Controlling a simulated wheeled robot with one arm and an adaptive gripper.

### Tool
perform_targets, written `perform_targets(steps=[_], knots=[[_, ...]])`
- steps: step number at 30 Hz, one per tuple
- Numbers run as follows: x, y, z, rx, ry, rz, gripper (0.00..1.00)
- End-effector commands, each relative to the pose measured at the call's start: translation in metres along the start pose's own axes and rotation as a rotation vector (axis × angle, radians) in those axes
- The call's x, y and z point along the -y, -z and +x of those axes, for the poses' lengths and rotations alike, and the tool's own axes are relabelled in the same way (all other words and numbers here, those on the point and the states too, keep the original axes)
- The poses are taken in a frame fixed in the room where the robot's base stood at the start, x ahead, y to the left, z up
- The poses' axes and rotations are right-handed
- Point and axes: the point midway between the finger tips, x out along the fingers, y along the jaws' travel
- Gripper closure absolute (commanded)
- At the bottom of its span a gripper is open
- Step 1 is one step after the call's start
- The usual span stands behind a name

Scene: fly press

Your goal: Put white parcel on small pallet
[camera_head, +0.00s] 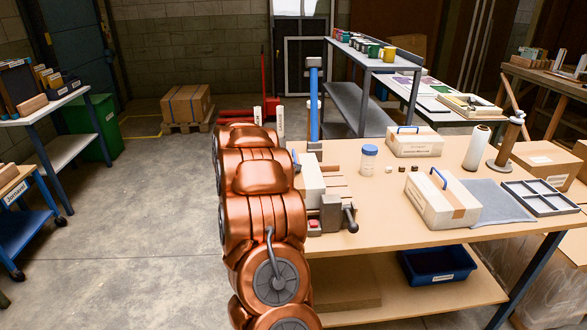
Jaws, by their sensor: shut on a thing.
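My copper-coloured arm rises through the middle of the view, along the left end of the bench. Its links hide my gripper and anything in it. Two white boxes with blue handles lie on the bench: a nearer one with a brown band (436,208) and a farther one (416,145). I cannot tell whether either is the white parcel. A low wooden pallet (190,128) stands on the floor at the back left, with a cardboard box (186,103) on it. Whether it is the small pallet is unclear.
The wooden bench (350,230) holds a press-like machine (332,212) beside my arm, a blue-lidded jar (369,160) and a grey divided tray (540,198). A blue bin (436,266) sits on its lower shelf. Open concrete floor (135,200) lies to the left. A red pallet truck (264,85) stands behind.

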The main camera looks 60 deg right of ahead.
Motion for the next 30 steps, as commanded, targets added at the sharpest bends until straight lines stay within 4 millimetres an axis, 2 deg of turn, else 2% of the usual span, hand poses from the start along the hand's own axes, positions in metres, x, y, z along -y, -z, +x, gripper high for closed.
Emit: perform_targets(steps=[13, 14, 21, 30], knots=[[0.0004, -0.0029, 0.0020, -0.003, 0.001, 0.002, 1.00], [0.0001, -0.0043, 0.0024, -0.001, 0.000, 0.003, 0.89], [0.0001, -0.0043, 0.0025, 0.000, 0.000, 0.002, 0.65], [0.0000, -0.0035, 0.0022, 0.000, 0.000, 0.002, 0.65]])
